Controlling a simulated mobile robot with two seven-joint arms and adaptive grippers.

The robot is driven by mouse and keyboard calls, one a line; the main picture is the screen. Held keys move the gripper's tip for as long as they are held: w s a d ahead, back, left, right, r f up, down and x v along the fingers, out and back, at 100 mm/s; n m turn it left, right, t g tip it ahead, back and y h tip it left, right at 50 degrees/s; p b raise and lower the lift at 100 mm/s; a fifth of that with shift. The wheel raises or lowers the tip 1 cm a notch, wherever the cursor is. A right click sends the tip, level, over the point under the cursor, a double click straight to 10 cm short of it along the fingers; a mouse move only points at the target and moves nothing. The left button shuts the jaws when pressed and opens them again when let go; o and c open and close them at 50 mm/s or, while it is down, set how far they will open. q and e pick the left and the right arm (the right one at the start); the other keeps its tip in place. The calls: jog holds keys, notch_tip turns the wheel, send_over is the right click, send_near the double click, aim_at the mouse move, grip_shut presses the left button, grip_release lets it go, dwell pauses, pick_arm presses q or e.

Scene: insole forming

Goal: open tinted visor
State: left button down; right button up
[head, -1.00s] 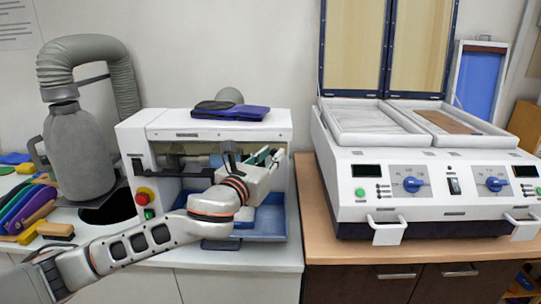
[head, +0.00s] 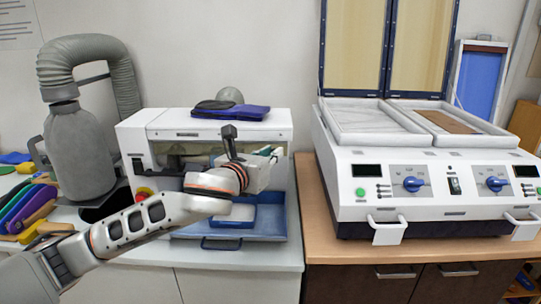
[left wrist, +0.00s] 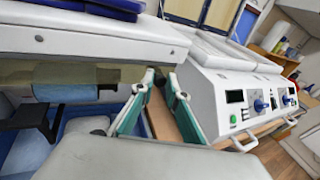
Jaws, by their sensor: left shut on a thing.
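The white machine (head: 215,124) on the left bench has a tinted visor (left wrist: 130,72) across its front opening, below the white hood. In the head view, my left gripper (head: 273,155) is at the right end of this opening and partly hides it. In the left wrist view, the green-sided fingers of my left gripper (left wrist: 160,80) close around a small dark part at the right end of the visor. The exact contact is hard to make out. My right gripper is not in view.
A blue tray (head: 265,228) lies below the opening. A grey hose and canister (head: 82,155) stand to the left. A white two-bay heating unit (head: 440,178) with open lids stands close on the right. Dark blue insoles (head: 232,111) lie on the machine's top.

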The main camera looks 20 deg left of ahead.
aim_at(271, 130)
pick_arm(q)
notch_tip(271, 130, up, 4)
jog(key=n+g, duration=0.1)
jog(key=g, duration=0.3)
jog(key=n+g, duration=0.1)
jog(key=g, duration=0.3)
jog(key=shift+f+h, duration=0.15)
jog(key=shift+h, duration=0.15)
jog(key=g, duration=0.3)
jog(key=r+n+g+h, duration=0.1)
jog(key=shift+w+r, duration=0.1)
jog(key=shift+w, duration=0.2)
jog(key=shift+w+a+r+n+g+h, duration=0.1)
jog(key=shift+w+r+n+g+h, duration=0.1)
jog(key=shift+g, duration=0.55)
jog(key=shift+w+r+n+g+h, duration=0.1)
jog(key=shift+w+n+g+h, duration=0.1)
jog(key=shift+g, duration=0.55)
jog(key=shift+w+f+g, duration=0.1)
jog(key=shift+g, duration=0.5)
jog(key=c, duration=2.3)
grip_release()
jog(key=shift+c, duration=0.2)
jog(key=shift+o, duration=0.2)
jog(key=shift+a, duration=0.1)
